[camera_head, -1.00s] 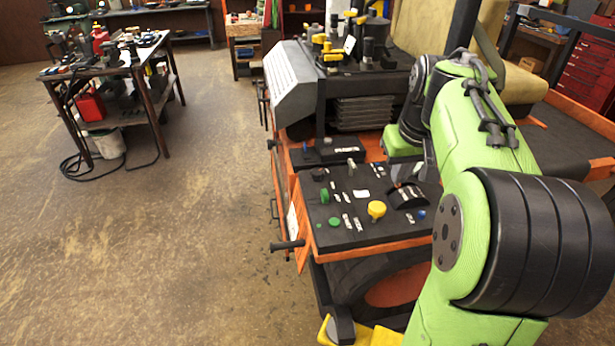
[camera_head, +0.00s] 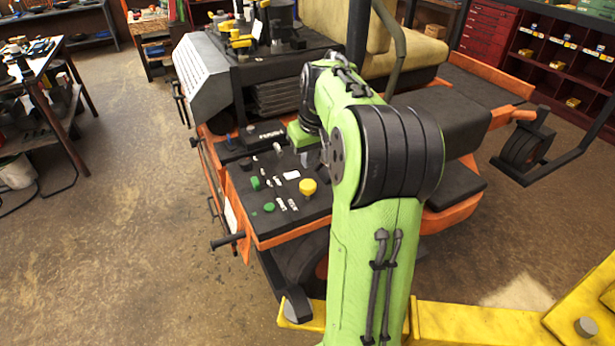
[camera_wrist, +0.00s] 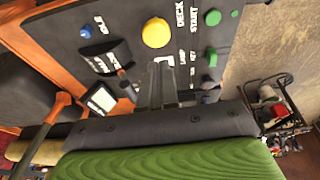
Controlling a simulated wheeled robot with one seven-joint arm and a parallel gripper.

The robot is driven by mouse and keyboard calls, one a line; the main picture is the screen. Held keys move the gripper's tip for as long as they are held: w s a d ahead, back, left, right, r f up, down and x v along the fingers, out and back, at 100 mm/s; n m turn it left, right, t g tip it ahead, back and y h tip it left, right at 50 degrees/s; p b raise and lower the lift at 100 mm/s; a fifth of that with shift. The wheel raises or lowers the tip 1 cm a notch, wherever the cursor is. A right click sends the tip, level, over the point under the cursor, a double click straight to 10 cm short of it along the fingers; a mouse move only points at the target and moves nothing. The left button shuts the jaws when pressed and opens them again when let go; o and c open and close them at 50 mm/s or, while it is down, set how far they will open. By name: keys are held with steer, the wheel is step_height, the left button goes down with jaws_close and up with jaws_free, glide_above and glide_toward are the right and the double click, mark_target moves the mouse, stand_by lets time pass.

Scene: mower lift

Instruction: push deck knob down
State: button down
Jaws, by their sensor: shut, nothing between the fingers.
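The round yellow knob (camera_head: 308,187) stands up from the black control panel (camera_head: 262,221) of the orange mower. In the wrist view the yellow knob (camera_wrist: 156,32) has the label DECK beside it. My gripper (camera_wrist: 163,66) is shut and empty, with its fingertips a short gap from the knob in that picture. I cannot tell their height over the panel. In the head view my arm hides most of the gripper and the panel's right part.
Green buttons (camera_wrist: 212,18) and white labels sit beside the knob. A black lever housing (camera_wrist: 113,58) is on its other side in the wrist view. The mower seat (camera_head: 405,60) stands behind the panel. Open floor (camera_head: 130,230) lies left of the mower.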

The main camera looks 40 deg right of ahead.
mark_target(308, 186)
steer(key=x, duration=0.4)
steer(key=s+x, duration=0.1)
steer(key=x, duration=0.1)
steer(key=shift+a+f, duration=0.15)
step_height(308, 186, down, 3)
steer(key=b, duration=0.2)
steer(key=shift+s+b, duration=0.1)
steer(key=shift+b, duration=0.3)
steer(key=shift+s+a, duration=0.15)
steer(key=shift+s, duration=0.05)
